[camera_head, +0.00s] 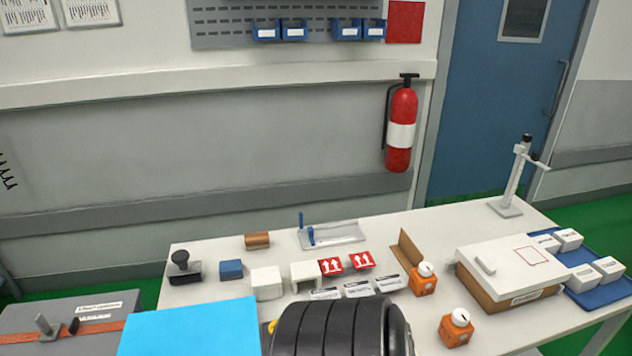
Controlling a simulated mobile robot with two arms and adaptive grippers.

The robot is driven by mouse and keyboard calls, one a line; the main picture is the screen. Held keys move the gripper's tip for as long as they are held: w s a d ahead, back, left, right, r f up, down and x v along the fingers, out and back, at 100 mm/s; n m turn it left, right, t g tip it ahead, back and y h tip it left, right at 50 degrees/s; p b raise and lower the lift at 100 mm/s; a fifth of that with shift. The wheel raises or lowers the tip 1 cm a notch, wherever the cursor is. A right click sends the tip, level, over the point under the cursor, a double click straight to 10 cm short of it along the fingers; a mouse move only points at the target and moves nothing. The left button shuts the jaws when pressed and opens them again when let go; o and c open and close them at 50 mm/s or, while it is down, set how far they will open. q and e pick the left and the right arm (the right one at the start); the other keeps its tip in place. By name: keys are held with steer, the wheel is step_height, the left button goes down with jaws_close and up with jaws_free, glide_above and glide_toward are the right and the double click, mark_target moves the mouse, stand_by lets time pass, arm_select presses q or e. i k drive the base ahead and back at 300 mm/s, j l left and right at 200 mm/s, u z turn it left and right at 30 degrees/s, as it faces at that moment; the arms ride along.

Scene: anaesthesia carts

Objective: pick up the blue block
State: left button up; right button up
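The blue block (231,270) is a small dark-blue block lying on the white table (205,293), towards its left end. It sits between a black stamp-like object with a round knob and a white block. Nothing covers it in the head view. I see neither of my grippers in this view.
A black stamp-like object (184,267) stands left of the block, white blocks (266,282) right of it, and a brown block (257,240) behind. A large bright-blue panel (190,328) and a black ribbed shape fill the near foreground. Orange bottles (423,280) and a white-lidded box (510,269) stand further right.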

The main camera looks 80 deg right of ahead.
mark_target(232, 270)
steer(key=z, duration=1.9)
